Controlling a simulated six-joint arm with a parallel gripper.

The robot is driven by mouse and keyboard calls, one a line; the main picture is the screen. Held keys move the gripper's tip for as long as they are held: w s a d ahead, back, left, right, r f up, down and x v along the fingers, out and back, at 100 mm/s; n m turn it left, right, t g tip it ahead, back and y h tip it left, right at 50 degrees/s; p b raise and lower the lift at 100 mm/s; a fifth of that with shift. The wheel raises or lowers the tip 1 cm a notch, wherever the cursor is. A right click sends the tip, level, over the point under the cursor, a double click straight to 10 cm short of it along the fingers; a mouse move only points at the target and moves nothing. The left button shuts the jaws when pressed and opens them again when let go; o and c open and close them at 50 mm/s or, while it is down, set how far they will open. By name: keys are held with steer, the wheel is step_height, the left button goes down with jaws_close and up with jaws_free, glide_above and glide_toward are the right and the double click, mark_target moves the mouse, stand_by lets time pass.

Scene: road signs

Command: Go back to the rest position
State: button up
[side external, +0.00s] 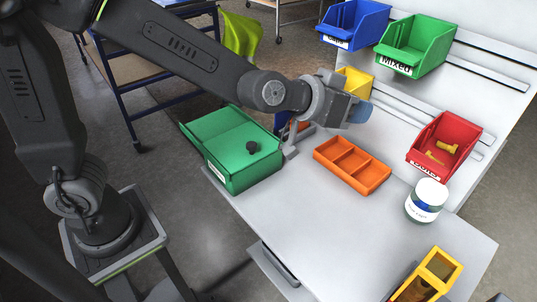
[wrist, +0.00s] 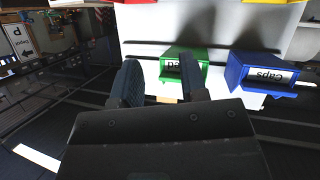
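My gripper (side external: 361,110) is up in the air above the back of the white table (side external: 330,235), in front of the upright rail panel. In the wrist view my gripper (wrist: 160,82) shows two dark fingers spread apart, with nothing held between them. It is open and touches no object that I can see. In the side view the arm stretches from the left to this spot, and the gripper partly hides a yellow bin (side external: 354,80).
A green box (side external: 232,150) and an orange divided tray (side external: 352,165) stand below. A white jar (side external: 426,200) and yellow holder (side external: 432,275) are to the right. Blue (side external: 355,22), green (side external: 417,45) and red (side external: 445,140) bins hang on the panel. The table's front middle is clear.

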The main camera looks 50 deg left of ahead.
steer(key=s+a+f+g+y, duration=0.1)
steer(key=s+a+g, duration=0.2)
steer(key=s+a, duration=0.5)
steer(key=s+a+n+g+y, duration=0.1)
steer(key=s+a+g, duration=0.3)
steer(key=s+a, duration=0.5)
steer(key=s+y, duration=0.1)
steer(key=s, duration=0.4)
steer(key=shift+s+f+g+y, duration=0.3)
steer(key=shift+s+f, duration=0.05)
steer(key=shift+f, duration=0.05)
